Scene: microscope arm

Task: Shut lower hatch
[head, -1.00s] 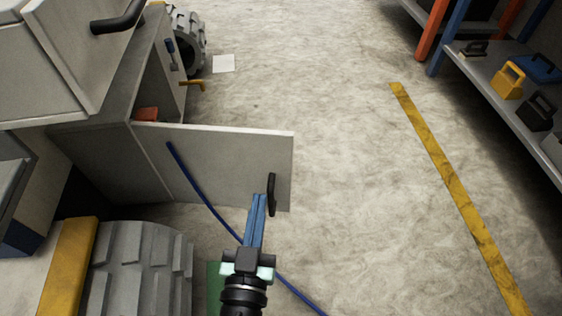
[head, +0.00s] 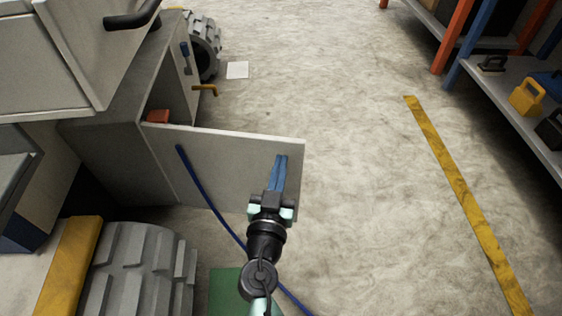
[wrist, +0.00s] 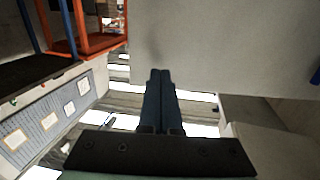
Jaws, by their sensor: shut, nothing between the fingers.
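The lower hatch (head: 225,165) is a flat grey door standing open, sticking out to the right from the grey cabinet in the head view. Its face fills the upper part of the wrist view (wrist: 225,45). My gripper (head: 281,158) is shut and empty, its two blue fingers together in front of the hatch face near the free right edge. The fingertips also show in the wrist view (wrist: 160,72), overlapping the panel's lower edge; I cannot tell whether they touch it. The hatch's dark handle is hidden behind my gripper.
A big grey tyre (head: 140,270) and yellow bar (head: 68,265) are at lower left. An orange item (head: 157,116) sits in the cabinet opening. Floor to the right is clear up to the yellow line (head: 465,200).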

